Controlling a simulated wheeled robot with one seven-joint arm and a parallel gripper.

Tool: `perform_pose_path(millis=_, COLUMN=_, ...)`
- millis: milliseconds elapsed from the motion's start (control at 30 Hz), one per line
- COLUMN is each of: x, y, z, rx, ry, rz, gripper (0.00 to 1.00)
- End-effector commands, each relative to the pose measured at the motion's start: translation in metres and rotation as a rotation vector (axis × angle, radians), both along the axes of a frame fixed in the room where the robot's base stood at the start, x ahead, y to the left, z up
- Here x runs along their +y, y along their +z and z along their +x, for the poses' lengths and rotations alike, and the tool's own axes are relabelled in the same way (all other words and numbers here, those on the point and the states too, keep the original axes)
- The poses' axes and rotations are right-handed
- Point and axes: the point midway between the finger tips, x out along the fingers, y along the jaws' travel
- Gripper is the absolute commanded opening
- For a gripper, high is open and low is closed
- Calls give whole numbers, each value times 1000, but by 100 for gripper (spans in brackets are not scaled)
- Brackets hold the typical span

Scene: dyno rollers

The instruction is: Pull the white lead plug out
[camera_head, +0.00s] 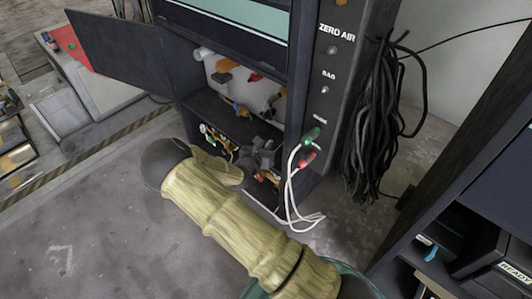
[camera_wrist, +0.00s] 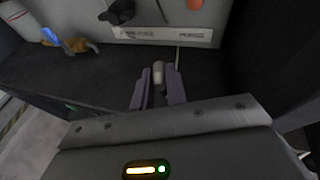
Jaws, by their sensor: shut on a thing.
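In the wrist view, my gripper (camera_wrist: 159,80) has its two fingers close around a small pale plug (camera_wrist: 158,70), which I take for the white lead plug. A thin pale lead (camera_wrist: 177,58) rises just right of the fingers. In the head view, my gripper (camera_head: 262,158) reaches into the lower opening of the dark cabinet (camera_head: 297,110). The plug between its fingers is hidden there by the gripper and arm. My jaws are shut on the plug.
A green plug (camera_head: 310,135) and a red plug (camera_head: 307,158) with white leads (camera_head: 289,190) sit on the cabinet's side panel. Black cables (camera_head: 385,110) hang to the right. An open door (camera_head: 125,48) is at left. A white box (camera_head: 245,88) stands inside.

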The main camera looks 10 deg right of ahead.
Motion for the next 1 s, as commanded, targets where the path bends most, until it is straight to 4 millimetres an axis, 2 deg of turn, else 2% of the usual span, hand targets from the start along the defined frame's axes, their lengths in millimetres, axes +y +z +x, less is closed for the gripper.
perform_pose_path(millis=267, x=-5, y=-12, z=20, rx=0, ry=0, rz=0, gripper=0)
perform_pose_path(millis=500, x=-5, y=-26, z=19, rx=1, ry=0, rz=0, gripper=0)
perform_pose_path(millis=867, x=-3, y=-28, z=18, rx=0, ry=3, rz=0, gripper=0)
perform_pose_path(millis=900, x=-3, y=-28, z=18, rx=0, ry=3, rz=0, gripper=20)
perform_pose_path(millis=1000, x=-3, y=-28, z=18, rx=0, ry=2, rz=0, gripper=40)
